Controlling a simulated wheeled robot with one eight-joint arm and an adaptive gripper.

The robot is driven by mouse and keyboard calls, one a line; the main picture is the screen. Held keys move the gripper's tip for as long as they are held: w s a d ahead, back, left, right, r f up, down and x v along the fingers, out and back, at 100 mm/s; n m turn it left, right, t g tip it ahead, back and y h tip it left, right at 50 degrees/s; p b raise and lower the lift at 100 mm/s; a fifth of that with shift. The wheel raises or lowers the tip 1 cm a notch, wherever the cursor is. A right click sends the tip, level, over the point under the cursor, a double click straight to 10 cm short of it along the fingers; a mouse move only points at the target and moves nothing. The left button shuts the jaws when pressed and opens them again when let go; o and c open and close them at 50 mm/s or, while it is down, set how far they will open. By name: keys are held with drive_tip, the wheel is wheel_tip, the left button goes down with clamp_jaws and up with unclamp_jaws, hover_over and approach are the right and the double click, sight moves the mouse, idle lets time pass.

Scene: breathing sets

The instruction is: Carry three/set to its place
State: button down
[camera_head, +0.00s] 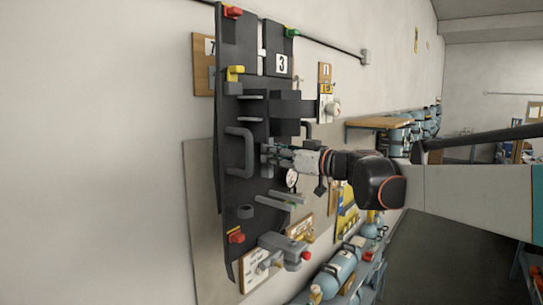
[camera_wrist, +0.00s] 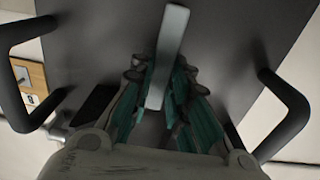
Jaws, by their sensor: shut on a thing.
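The set marked 3 is a tall dark grey backplate (camera_head: 234,58) with side handles, a block, straps and red, green and yellow fittings. It stands upright, slightly tilted, in front of the wall in the head view. My gripper (camera_head: 272,154) reaches it from the right near its middle. In the wrist view the fingers of my gripper (camera_wrist: 158,82) are closed around a light grey bar (camera_wrist: 171,35) on the dark plate (camera_wrist: 100,30). A black handle shows on either side. The head view does not show clearly whether the plate touches the wall.
A beige panel (camera_head: 203,215) is partly hidden behind the set. Wooden number boards (camera_head: 203,80) hang nearby, one marked 7. Below right, blue cylinders (camera_head: 340,268) lie on a rack. A wooden shelf (camera_head: 378,122) stands farther back. Dark floor shows at lower right.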

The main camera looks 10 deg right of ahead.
drive_tip(key=x, duration=0.8)
drive_tip(key=shift+f+b, duration=0.3)
idle(0.5)
drive_tip(key=shift+a, duration=0.15)
drive_tip(key=shift+f+b, duration=0.15)
drive_tip(key=shift+b, duration=0.75)
idle(0.6)
drive_tip(key=shift+w, duration=0.1)
idle(0.5)
